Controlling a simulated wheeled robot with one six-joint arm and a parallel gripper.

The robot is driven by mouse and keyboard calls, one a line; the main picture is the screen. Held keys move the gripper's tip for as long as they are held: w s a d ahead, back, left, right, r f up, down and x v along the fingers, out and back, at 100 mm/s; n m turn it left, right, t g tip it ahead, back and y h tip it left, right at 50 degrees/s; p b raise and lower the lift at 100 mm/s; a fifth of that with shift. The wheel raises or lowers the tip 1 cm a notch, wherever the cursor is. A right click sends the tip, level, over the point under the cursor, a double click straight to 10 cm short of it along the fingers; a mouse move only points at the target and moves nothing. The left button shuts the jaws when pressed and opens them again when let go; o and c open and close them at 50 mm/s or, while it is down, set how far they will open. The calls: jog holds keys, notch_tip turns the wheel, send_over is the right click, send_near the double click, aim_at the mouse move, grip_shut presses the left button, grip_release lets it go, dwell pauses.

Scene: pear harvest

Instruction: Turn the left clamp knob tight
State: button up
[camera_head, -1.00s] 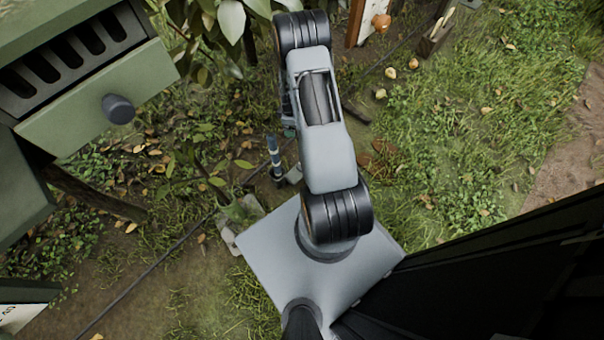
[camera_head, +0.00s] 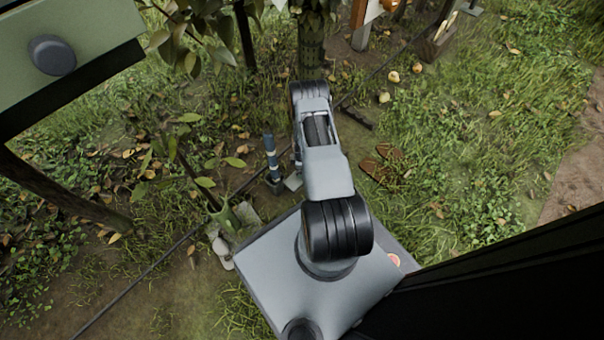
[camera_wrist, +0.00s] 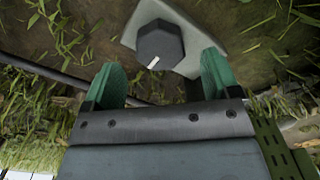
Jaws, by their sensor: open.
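A dark, many-sided knob (camera_wrist: 160,44) with a short white mark on its face shows at the top middle of the wrist view. It sits on a pale grey-green plate (camera_wrist: 203,20). My gripper (camera_wrist: 161,62) is open, with one green finger at each side below the knob. The knob lies between and a little beyond the fingertips, with visible gaps to both in the picture. I cannot tell the depth between them. In the head view my arm hides the gripper, and I cannot make out this knob there.
A green box (camera_head: 100,30) with a dark round knob (camera_head: 52,55) stands at upper left in the head view. A blue-and-white post (camera_head: 271,155) stands left of my arm. A tree trunk (camera_head: 311,45) rises beyond it.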

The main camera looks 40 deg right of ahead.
jog(key=shift+f+b, duration=0.65)
jog(key=shift+f, duration=1.25)
jog(key=shift+c, duration=0.4)
jog(key=c, duration=0.8)
jog(key=shift+c, duration=0.2)
